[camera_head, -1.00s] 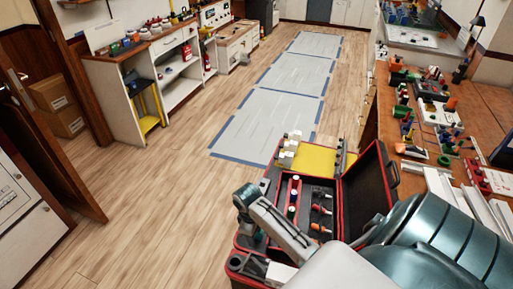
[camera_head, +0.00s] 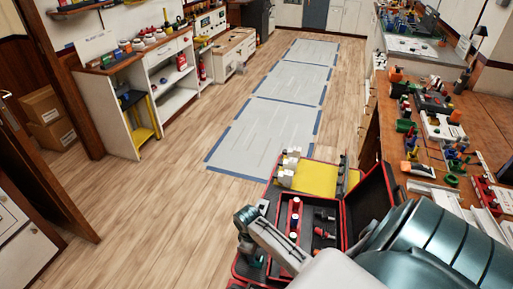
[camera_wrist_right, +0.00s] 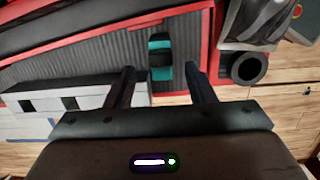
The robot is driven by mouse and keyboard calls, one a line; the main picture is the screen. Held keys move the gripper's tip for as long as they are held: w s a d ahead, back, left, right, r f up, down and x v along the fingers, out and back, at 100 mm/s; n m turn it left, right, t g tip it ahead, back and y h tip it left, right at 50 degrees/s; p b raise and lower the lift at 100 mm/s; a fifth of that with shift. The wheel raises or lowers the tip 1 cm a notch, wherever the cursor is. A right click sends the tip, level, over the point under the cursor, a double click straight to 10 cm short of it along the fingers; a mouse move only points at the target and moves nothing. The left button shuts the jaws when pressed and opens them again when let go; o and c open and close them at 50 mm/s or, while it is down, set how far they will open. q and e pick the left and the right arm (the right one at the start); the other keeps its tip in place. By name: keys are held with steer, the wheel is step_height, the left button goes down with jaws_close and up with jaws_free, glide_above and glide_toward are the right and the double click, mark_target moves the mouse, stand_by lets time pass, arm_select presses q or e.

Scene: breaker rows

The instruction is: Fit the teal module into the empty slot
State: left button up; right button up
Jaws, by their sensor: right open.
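The teal module (camera_wrist_right: 160,58), teal with a black middle band, lies in a grey-lined compartment of a red-rimmed case. In the right wrist view my right gripper (camera_wrist_right: 160,78) is open, with one finger on each side of the module's near end. The fingers do not appear to touch it. In the head view the right gripper (camera_head: 254,256) is low over the left side of the open case (camera_head: 344,212), partly hidden by its own arm. I cannot make out the empty slot. My left gripper is not in view.
The case holds a yellow panel (camera_head: 325,176), white blocks (camera_head: 290,162) and small knobs. A white block with dark openings (camera_wrist_right: 72,103) and a dark ring (camera_wrist_right: 246,68) flank the gripper. A cluttered workbench (camera_head: 420,150) stands right; open floor (camera_head: 150,200) lies left.

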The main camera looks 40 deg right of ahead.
mark_target(256, 257)
steer(key=f, duration=0.3)
steer(key=shift+s+d+f+p, duration=0.1)
steer(key=shift+s+f+p, duration=0.2)
steer(key=shift+s, duration=0.1)
steer(key=shift+f, duration=0.35)
jaws_close()
steer(key=shift+r, duration=0.15)
step_height(256, 257, up, 8)
steer(key=shift+r+b, duration=0.1)
steer(key=shift+b, duration=0.3)
steer(key=shift+r+b, duration=0.3)
steer(key=shift+b, duration=0.1)
steer(key=shift+r, duration=0.25)
